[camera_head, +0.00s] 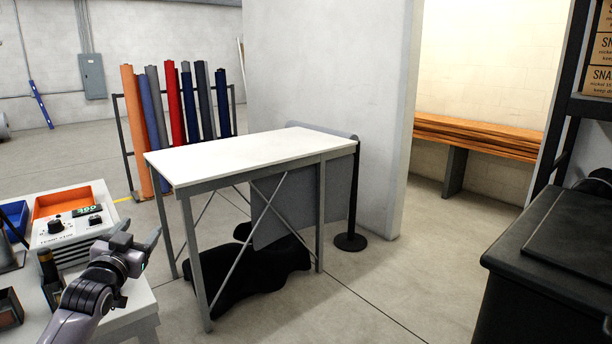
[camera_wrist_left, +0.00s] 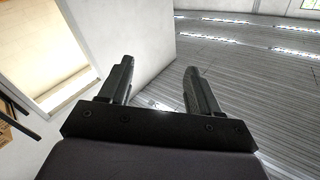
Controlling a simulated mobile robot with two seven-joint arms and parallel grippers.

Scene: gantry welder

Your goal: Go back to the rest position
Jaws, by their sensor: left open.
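My left gripper (camera_head: 143,240) is at the lower left of the head view, raised near the right edge of a white workbench (camera_head: 140,304). Its fingers are apart and empty. The left wrist view also shows the open gripper (camera_wrist_left: 158,85), with nothing between its two fingers and the ceiling and a wall behind them. My right gripper does not show in either view.
A bare white-topped table (camera_head: 250,155) stands in the middle, with a black heap (camera_head: 265,270) under it. A control box (camera_head: 75,228) and an orange bin (camera_head: 65,202) sit on the workbench. A dark cabinet (camera_head: 560,250) stands at right. Floor between is clear.

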